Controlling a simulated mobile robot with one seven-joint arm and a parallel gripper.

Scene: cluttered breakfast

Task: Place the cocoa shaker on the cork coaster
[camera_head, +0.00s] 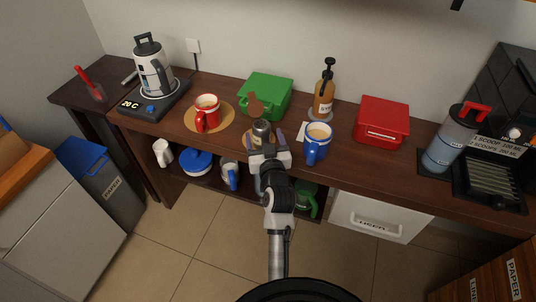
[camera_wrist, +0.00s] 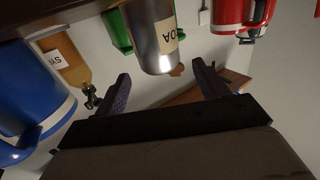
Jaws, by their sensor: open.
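The cocoa shaker (camera_head: 261,130) is a metal cylinder with a pale label, upright near the counter's front middle. It also shows in the wrist view (camera_wrist: 152,35), upside down, with part of its label readable. A tan round edge, seemingly the cork coaster (camera_head: 247,138), shows at the shaker's left base. The shaker and my arm hide most of it, so I cannot tell how fully the shaker rests on it. My gripper (camera_head: 264,140) is open right at the shaker. In the wrist view its two fingers (camera_wrist: 162,82) are apart, with the shaker ahead between them and nothing gripped.
A blue mug (camera_head: 318,143) stands close on the right. A red mug (camera_head: 206,110) on a round mat (camera_head: 223,123) stands left. A green box (camera_head: 265,95) and a syrup bottle (camera_head: 324,92) are behind. A red box (camera_head: 382,120) is further right.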

